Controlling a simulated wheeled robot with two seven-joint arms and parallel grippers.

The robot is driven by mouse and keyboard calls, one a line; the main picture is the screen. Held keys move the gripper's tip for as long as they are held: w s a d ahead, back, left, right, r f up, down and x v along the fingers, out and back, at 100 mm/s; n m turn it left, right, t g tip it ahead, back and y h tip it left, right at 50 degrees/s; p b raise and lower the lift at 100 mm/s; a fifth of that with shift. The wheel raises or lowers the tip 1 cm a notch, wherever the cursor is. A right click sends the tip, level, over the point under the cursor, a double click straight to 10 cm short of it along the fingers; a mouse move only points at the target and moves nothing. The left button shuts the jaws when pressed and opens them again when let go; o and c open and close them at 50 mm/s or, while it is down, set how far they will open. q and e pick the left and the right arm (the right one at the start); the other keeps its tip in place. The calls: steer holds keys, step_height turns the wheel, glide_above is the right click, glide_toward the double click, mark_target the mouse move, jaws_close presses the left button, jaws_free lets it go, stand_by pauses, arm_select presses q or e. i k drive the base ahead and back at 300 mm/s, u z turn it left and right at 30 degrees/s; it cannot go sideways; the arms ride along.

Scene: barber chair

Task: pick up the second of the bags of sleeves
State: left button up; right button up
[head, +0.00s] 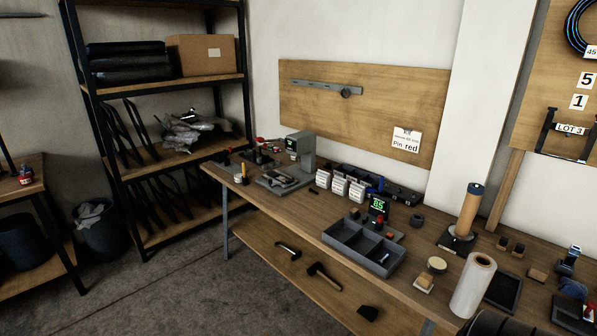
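Neither of my grippers shows in the head view. Several small packs with white printed labels stand in a row at the back of the workbench (285,208): a left one (323,179), a middle one (339,187) and a right one (357,191). Their print is too small to read, so I cannot tell whether these are the bags of sleeves. A crumpled grey and clear plastic heap (195,132) lies on the rack's middle shelf; its contents are unclear.
A grey divided tray (345,233), a device with a green display (378,206), a grey press (300,160), a copper-coloured cylinder (469,212) and a white roll (473,285) crowd the bench. A black rack (112,177) stands left. The floor (180,290) before the bench is clear.

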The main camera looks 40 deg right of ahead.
mark_target(323, 178)
steer(key=z, duration=0.25)
steer(key=i, duration=1.3)
steer(key=z, duration=1.55)
steer(key=i, duration=0.85)
steer(key=z, duration=0.95)
